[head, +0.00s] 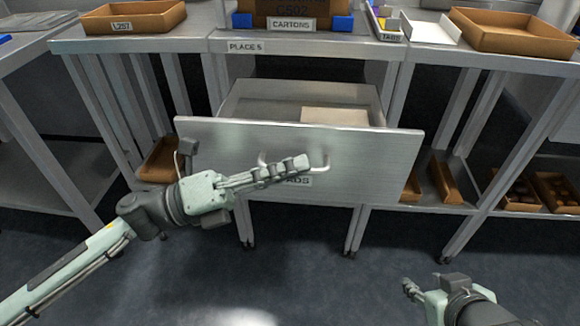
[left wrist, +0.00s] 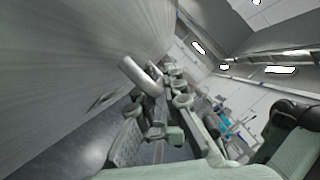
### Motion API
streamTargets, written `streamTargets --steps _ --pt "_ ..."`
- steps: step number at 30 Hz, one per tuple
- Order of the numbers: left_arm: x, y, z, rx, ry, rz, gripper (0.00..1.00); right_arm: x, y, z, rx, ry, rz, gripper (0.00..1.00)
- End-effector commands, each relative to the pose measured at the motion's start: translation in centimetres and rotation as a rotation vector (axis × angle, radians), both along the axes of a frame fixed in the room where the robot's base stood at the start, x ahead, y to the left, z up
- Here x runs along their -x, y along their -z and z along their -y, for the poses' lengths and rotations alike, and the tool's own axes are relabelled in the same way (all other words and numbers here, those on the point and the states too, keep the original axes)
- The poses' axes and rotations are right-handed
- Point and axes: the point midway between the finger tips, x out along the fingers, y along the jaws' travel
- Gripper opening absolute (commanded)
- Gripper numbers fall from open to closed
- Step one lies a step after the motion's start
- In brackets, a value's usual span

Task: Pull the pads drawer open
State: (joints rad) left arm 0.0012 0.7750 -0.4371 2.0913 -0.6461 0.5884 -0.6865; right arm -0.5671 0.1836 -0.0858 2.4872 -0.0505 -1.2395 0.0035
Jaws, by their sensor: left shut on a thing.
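The pads drawer (head: 385,150) stands pulled out from under the bench in the head view, its inside visible. Its grey metal front carries a bar handle (head: 263,160) and a label (head: 300,181), of which only the end "ADS" shows. A pale flat item (head: 335,117) lies inside at the right. My left gripper (head: 290,168) is in front of the drawer front, shut on the handle; it partly hides handle and label. In the left wrist view the handle (left wrist: 140,77) runs in between the fingers (left wrist: 163,100). My right gripper (head: 410,289) is low at the right, away from the drawer; its jaw state is unclear.
A cartons box with blue corners (head: 341,22) stands on the bench above the drawer. Brown trays (head: 134,17) (head: 515,32) sit on the benches to either side. Lower shelves hold more boxes (head: 446,178). The floor (head: 300,250) in front is clear.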

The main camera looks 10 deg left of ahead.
Motion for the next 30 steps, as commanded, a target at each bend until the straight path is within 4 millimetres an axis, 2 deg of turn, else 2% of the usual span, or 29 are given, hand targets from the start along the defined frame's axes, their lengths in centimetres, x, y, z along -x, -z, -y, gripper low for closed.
streamTargets --steps 5,6,8,22,26,30 --pt "-0.1 0.0 0.0 0.000 -0.002 0.001 0.00 -0.1 -0.1 0.1 0.001 0.002 0.002 0.40" --pt "-0.1 0.0 -0.1 0.000 -0.002 0.001 0.10 -0.1 -0.1 0.1 0.001 0.002 0.003 0.40" --pt "-0.1 0.0 -0.1 0.000 -0.002 0.001 0.17 -0.1 -0.1 0.1 0.002 0.002 0.002 0.40" --pt "0.0 0.1 -0.3 -0.001 -0.002 -0.002 0.18 0.2 0.1 0.3 0.005 0.003 -0.007 0.40" --pt "0.5 0.6 -1.7 -0.002 -0.003 -0.005 0.18 0.2 0.1 0.2 0.005 0.003 -0.006 0.40" --pt "1.4 1.2 -4.4 -0.003 -0.004 -0.007 0.18 0.2 0.1 0.2 0.004 0.002 -0.006 0.40"
